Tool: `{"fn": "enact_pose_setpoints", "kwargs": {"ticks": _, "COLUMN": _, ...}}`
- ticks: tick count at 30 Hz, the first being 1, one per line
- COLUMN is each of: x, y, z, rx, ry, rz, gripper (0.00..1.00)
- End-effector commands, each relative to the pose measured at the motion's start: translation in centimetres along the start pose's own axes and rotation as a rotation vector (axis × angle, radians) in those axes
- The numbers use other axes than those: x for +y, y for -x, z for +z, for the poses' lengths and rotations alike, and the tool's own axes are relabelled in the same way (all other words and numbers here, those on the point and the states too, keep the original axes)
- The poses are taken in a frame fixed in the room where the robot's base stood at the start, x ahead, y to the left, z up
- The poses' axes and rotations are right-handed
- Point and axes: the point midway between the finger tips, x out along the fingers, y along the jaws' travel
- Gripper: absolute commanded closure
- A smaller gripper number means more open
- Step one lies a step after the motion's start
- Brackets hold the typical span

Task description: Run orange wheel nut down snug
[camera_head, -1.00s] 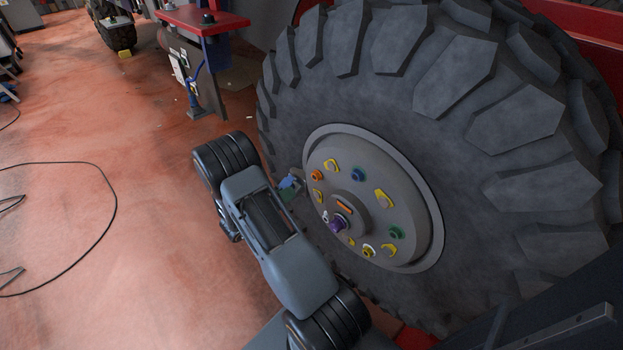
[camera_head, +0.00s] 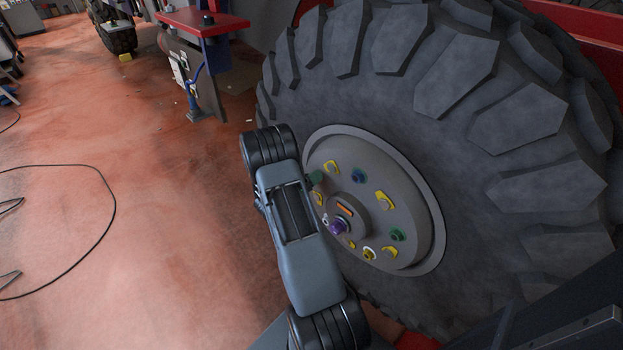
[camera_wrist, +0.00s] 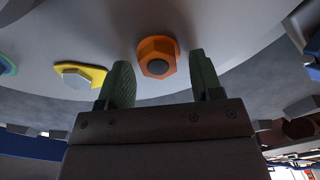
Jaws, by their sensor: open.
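The orange wheel nut (camera_wrist: 157,57) is a hex nut on a dark stud end on the grey wheel hub (camera_head: 408,205). It shows in the wrist view, upper middle. My gripper (camera_wrist: 160,80) is open, its two green-padded fingers on either side of the nut, with gaps to both; I cannot tell how deep they reach around it. In the head view my gripper (camera_head: 316,178) is at the hub's upper left edge, and the orange nut is hidden behind it.
Other hub nuts are blue (camera_head: 359,176), green (camera_head: 397,235), yellow (camera_head: 369,254) and purple (camera_head: 338,227). Yellow pointers (camera_head: 385,200) sit around the hub. The big tyre (camera_head: 480,130) surrounds it. A red-topped stand (camera_head: 203,22) is at the back; the floor on the left (camera_head: 150,230) is mostly clear.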

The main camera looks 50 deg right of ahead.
Motion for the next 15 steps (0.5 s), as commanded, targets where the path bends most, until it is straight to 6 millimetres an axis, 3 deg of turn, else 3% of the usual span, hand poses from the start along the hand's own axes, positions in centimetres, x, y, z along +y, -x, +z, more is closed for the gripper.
{"fn": "enact_pose_setpoints", "kwargs": {"ticks": 5, "x": 0.0, "y": 0.0, "z": 0.0, "rx": 0.0, "ry": 0.0, "rz": 0.0, "gripper": 0.41}}
{"fn": "enact_pose_setpoints", "kwargs": {"ticks": 15, "x": 0.01, "y": 0.02, "z": 0.0, "rx": 0.0, "ry": 0.0, "rz": 0.0, "gripper": 0.74}}
